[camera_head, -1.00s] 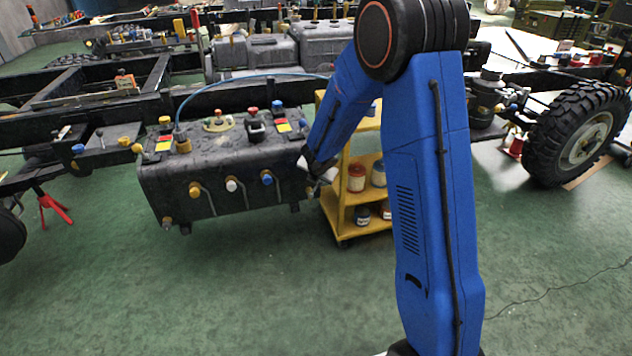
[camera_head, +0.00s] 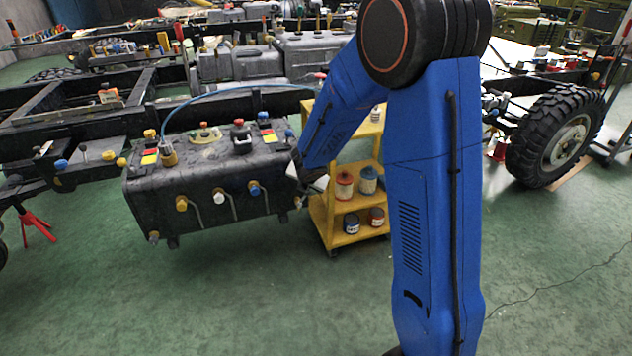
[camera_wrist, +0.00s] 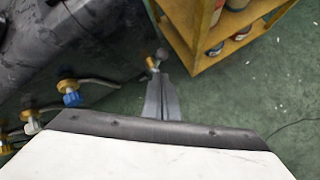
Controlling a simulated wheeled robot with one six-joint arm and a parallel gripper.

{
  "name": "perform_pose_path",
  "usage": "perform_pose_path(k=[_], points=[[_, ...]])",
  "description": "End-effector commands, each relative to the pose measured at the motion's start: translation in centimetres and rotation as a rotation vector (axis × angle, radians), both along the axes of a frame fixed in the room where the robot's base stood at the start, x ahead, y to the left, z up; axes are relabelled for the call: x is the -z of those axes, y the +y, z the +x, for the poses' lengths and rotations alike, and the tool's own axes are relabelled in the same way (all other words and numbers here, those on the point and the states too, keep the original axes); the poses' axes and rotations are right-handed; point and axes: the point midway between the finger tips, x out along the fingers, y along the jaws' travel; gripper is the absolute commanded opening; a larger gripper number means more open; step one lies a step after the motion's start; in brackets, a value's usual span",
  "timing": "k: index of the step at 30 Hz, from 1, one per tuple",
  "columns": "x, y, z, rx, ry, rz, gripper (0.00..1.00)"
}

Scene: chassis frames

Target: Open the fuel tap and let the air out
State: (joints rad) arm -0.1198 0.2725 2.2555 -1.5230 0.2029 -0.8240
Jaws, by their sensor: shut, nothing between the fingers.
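The dark fuel tank (camera_head: 260,165) hangs at the side of the chassis frame. Its front face carries a yellow tap (camera_head: 182,204), a white tap (camera_head: 219,196) and a blue tap (camera_head: 254,188), each beside a bent metal pipe. The blue tap (camera_wrist: 71,98) and white tap (camera_wrist: 33,127) show in the wrist view. A small brass fitting (camera_wrist: 151,62) sits at the tank's near corner. My gripper (camera_wrist: 157,78) is shut and empty, its fingertips close to this fitting; contact cannot be told. In the head view the fingers are hard to make out.
A yellow shelf cart (camera_head: 345,238) with several tins stands close to the tank's right end. Coloured caps and a blue hose (camera_head: 225,92) are on top of the tank. A red stand (camera_head: 38,226) is at left. The green floor in front is clear.

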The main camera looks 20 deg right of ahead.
Motion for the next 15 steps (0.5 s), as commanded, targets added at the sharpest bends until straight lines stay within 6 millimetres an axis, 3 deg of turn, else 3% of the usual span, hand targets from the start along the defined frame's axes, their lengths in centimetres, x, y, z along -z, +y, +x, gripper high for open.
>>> perform_pose_path(k=[15], points=[[-4.6, -2.1, -3.5, 0.002, -0.002, 0.001, 0.0]])
